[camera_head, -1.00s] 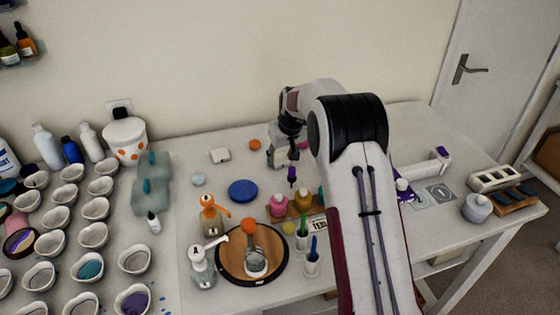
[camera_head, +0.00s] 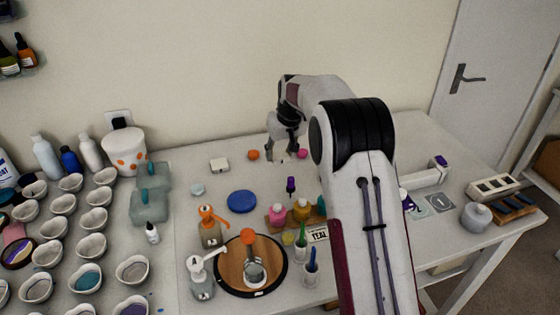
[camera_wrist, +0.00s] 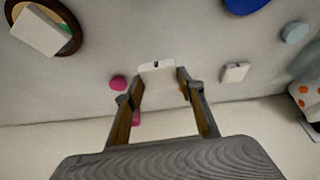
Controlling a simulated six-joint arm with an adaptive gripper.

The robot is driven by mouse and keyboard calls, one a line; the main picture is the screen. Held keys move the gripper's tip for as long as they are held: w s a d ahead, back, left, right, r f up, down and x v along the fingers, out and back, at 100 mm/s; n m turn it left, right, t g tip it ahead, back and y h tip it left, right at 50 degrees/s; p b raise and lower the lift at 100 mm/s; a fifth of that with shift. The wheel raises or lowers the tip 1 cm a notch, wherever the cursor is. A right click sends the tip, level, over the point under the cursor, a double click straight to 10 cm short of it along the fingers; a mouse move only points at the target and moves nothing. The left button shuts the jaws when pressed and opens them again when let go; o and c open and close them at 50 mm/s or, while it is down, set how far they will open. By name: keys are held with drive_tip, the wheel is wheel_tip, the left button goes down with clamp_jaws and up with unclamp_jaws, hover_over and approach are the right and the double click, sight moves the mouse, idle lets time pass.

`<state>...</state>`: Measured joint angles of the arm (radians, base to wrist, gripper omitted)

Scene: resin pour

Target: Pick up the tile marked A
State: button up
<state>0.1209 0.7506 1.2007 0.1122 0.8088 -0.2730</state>
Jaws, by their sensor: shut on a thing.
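My gripper (camera_head: 285,154) is above the back of the table, near the wall. In the wrist view, my gripper (camera_wrist: 158,84) is shut on a small white tile (camera_wrist: 157,74) held between its fingertips. The tile has a small dark mark near its upper edge, but I cannot read a letter on it. In the head view the held tile cannot be made out at the fingertips. Another white tile (camera_head: 219,164) lies on the table to the left of my gripper, and it also shows in the wrist view (camera_wrist: 235,72).
An orange disc (camera_head: 253,155) and a pink disc (camera_head: 302,153) lie near my gripper. A spotted white pot (camera_head: 124,146) stands left. My arm hides part of the table.

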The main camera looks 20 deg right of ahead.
sight(280, 156)
drive_tip(key=shift+r, duration=2.1)
